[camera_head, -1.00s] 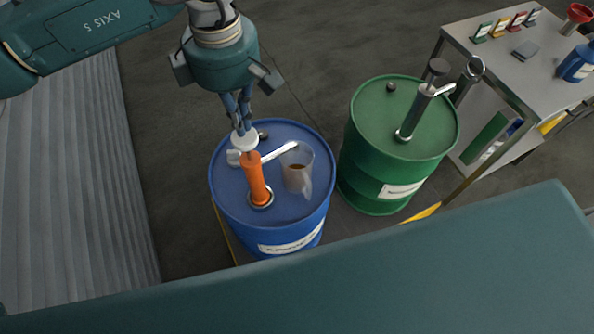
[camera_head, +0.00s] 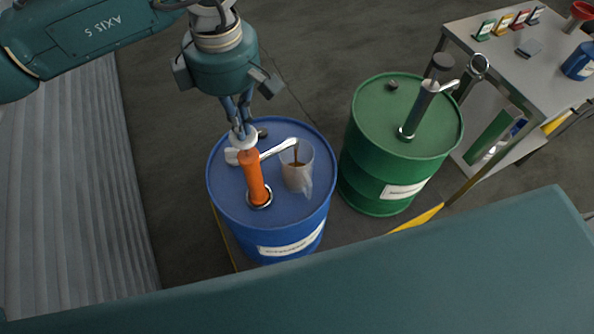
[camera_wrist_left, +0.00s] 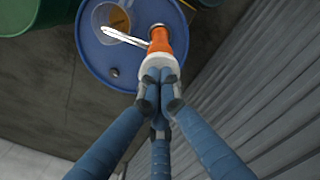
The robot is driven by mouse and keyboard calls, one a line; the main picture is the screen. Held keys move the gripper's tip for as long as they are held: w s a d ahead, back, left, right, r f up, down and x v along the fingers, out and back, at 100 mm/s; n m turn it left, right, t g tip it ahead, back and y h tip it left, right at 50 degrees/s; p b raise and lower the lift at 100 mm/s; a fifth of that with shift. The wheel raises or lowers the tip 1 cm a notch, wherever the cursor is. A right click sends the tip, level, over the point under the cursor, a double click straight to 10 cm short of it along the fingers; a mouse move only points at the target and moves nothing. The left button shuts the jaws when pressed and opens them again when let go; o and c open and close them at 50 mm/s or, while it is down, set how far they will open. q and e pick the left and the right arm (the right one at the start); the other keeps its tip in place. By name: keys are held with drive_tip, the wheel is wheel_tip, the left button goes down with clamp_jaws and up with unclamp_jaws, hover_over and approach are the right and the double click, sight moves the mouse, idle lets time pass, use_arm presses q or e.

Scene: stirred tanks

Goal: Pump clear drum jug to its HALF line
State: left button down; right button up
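The blue drum (camera_head: 225,205) stands below my left arm, with an orange hand pump (camera_head: 255,182) upright on its lid. A clear jug (camera_head: 299,178) stands on the lid under the pump's spout (camera_head: 277,149). A brown stream falls from the spout into the jug, and brown liquid covers its lower part. The jug's line marks are too small to read. My left gripper (camera_head: 242,134) is shut on the white pump knob (camera_head: 243,143). The left wrist view shows its fingers around the knob (camera_wrist_left: 157,61), with the jug (camera_wrist_left: 109,20) beyond. My right gripper is not in view.
A metal table (camera_head: 487,58) at the upper right holds small colored cards, a blue jug (camera_head: 580,62) and a red funnel (camera_head: 582,12). A corrugated wall (camera_head: 75,200) is at the left.

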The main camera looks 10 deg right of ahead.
use_arm(q)
drive_tip(key=shift+f+b, duration=2.25)
drive_tip(key=shift+f, duration=0.2)
drive_tip(key=shift+r+p, duration=1.8)
drive_tip(key=shift+r, duration=2.15)
drive_tip(key=shift+f+b, duration=0.25)
drive_tip(key=shift+b, duration=0.05)
drive_tip(key=shift+f+b, duration=1.05)
drive_tip(key=shift+f, duration=0.1)
drive_tip(key=shift+r+p, duration=0.7)
drive_tip(key=shift+r, duration=0.7)
drive_tip(key=shift+r+p, duration=1.3)
drive_tip(key=shift+r, duration=1.2)
